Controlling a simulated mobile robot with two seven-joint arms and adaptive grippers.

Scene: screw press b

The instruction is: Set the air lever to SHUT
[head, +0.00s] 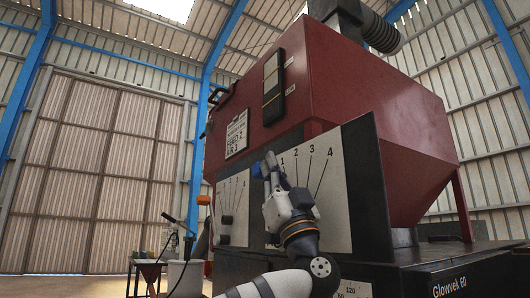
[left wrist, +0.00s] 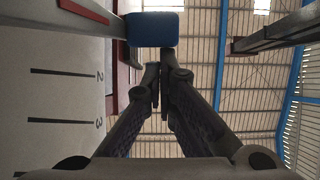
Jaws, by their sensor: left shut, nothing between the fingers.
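A white scale plate (head: 334,190) with fanned lines numbered 1 to 4 is on the machine's dark front panel. The plate also shows in the left wrist view (left wrist: 50,95), with marks 2 and 3 and a red strip. A blue block-shaped knob (left wrist: 155,29) sits just beyond my fingertips there, on a grey bar; its blue shows small in the head view (head: 257,169). I cannot read whether it is the air lever. My left gripper (head: 269,165) is in front of the plate, fingers shut and empty (left wrist: 160,75). My right gripper is out of view.
A second scale plate (head: 232,208) with black knobs is to the left. A sign (head: 237,134) above reads roughly FEED 2, AIR 3. The red hopper (head: 390,100) rises above the panel. A small table (head: 150,268) stands at the lower left.

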